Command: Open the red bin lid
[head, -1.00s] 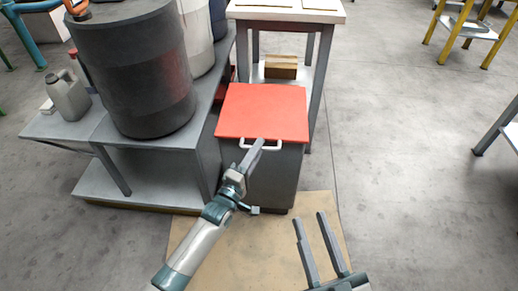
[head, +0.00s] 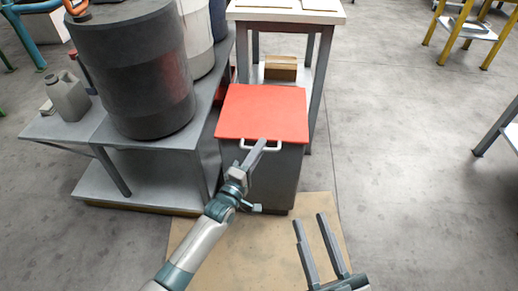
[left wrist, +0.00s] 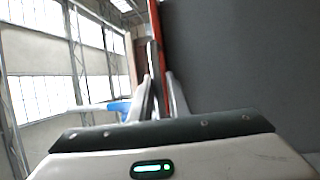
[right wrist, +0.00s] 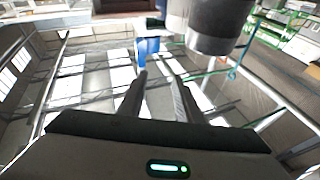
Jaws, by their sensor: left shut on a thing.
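The red bin lid (head: 262,112) lies flat and closed on top of the dark grey bin (head: 275,178) in the head view. A white handle (head: 276,148) runs along the lid's front edge. My left gripper (head: 258,150) is at that handle, its fingers shut on it near the middle. In the left wrist view the fingers (left wrist: 154,95) are close together beside the lid's red edge (left wrist: 165,45) and the bin's dark front. The handle between the fingers is hard to make out there. My right gripper (head: 314,232) is open and empty, low in front of the bin; its spread fingers also show in the right wrist view (right wrist: 160,95).
A dark drum (head: 130,70) and a grey jug (head: 68,97) stand on the grey bench (head: 150,170) left of the bin. A white-topped table (head: 290,12) with a cardboard box (head: 281,70) on its shelf stands behind.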

